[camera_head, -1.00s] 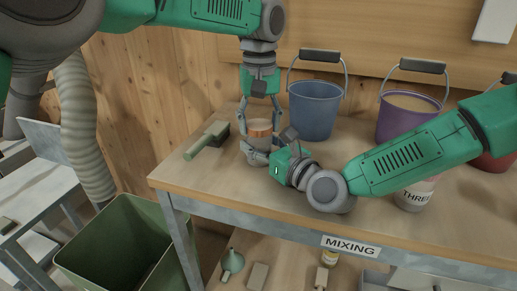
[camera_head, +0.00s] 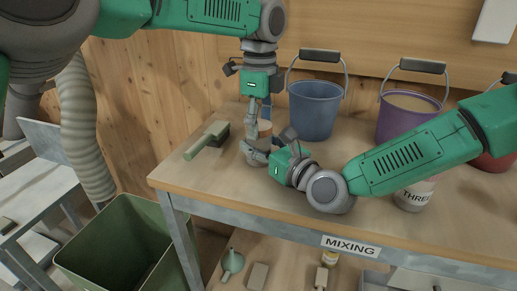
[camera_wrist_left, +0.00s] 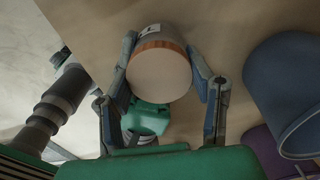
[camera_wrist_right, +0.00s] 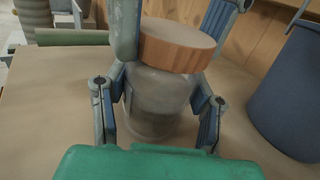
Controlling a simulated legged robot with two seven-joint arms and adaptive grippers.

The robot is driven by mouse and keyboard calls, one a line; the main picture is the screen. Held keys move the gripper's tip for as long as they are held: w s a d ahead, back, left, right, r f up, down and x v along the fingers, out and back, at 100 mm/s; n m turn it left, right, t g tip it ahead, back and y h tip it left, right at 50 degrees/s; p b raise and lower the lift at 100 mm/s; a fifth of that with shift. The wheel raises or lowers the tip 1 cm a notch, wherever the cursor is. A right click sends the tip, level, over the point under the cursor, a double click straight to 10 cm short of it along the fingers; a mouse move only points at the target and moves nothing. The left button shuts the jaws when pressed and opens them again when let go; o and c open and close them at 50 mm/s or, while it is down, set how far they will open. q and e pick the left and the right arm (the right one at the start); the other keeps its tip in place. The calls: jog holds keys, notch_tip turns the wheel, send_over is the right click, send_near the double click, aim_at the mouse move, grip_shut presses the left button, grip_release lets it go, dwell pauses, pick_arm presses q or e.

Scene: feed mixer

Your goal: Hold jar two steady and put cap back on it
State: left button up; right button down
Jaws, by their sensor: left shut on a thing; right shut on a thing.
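The jar (camera_wrist_right: 150,105) is grey, clear-walled and upright on the table, with darker contents low inside. Its orange-brown cap (camera_wrist_right: 175,45) sits over its mouth; I cannot tell how tightly. My left gripper (camera_head: 260,128) comes down from above, shut on the cap with a finger on each side; the cap's pale top (camera_wrist_left: 160,74) faces its wrist camera. My right gripper (camera_head: 257,152) comes in from the right, low, shut around the jar's body. Only a scrap of the jar's label shows in the left wrist view, and its number is unreadable.
A green-handled brush (camera_head: 206,141) lies left of the jar. A blue bucket (camera_head: 313,112) and a purple bucket (camera_head: 403,118) stand behind to the right. A jar marked THREE (camera_head: 413,197) is partly behind my right arm. A green bin (camera_head: 130,245) stands below the table's left edge.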

pick_arm(q)
jog(key=shift+w+a+r+m, duration=0.1)
jog(key=shift+w+a+m, duration=0.15)
jog(key=shift+m, duration=0.75)
pick_arm(e)
jog(key=shift+s+a, duration=0.25)
jog(key=shift+a, duration=0.05)
pick_arm(q)
jog(key=o, duration=1)
jog(key=shift+c, duration=0.2)
jog(key=o, duration=0.3)
jog(key=shift+d, duration=0.1)
jog(key=shift+s, duration=0.1)
pick_arm(e)
jog(key=shift+w+d, duration=0.1)
pick_arm(q)
jog(key=shift+s+d+r, duration=0.1)
jog(key=shift+d+r, duration=0.05)
jog(key=shift+r, duration=2.05)
pick_arm(e)
jog(key=shift+w+d, duration=0.1)
jog(key=shift+d, duration=0.05)
pick_arm(q)
jog(key=shift+c, duration=0.2)
